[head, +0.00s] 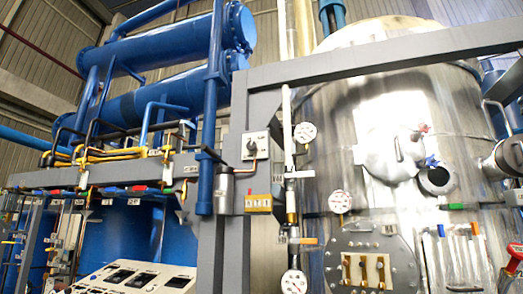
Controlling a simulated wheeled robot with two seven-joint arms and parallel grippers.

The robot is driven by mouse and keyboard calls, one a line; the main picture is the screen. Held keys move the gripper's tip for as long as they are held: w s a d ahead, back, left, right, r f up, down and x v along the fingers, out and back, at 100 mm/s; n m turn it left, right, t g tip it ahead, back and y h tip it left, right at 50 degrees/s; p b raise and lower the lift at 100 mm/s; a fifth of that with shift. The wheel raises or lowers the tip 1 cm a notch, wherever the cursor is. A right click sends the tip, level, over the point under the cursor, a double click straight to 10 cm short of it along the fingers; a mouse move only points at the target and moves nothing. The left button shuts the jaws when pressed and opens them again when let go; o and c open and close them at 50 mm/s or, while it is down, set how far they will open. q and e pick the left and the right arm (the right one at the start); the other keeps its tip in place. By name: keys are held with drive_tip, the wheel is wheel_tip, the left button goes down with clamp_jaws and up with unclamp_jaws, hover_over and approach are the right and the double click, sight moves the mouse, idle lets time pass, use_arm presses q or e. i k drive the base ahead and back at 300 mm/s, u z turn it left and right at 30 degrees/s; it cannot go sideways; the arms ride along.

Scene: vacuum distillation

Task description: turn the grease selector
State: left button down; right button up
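A pale switch box with a dark rotary knob (252,146) is mounted on the grey upright column, left of the steel vessel. It looks like a selector, but its label is too small to read, so I cannot tell for sure that it is the grease selector. The knob's exact pointing direction is also too small to tell. Neither of my grippers shows in the head view, and nothing touches the knob.
Below the box are a small grey cylinder (223,194) and a yellow block (258,203). A large steel vessel (385,130) with gauges fills the right. Blue tanks and pipes (165,50) stand left, above a control panel (130,277). A grey beam (400,52) crosses overhead.

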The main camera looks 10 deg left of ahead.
sight(251, 145)
drive_tip(key=u, duration=0.15)
drive_tip(key=i, duration=1.75)
drive_tip(key=u, duration=0.6)
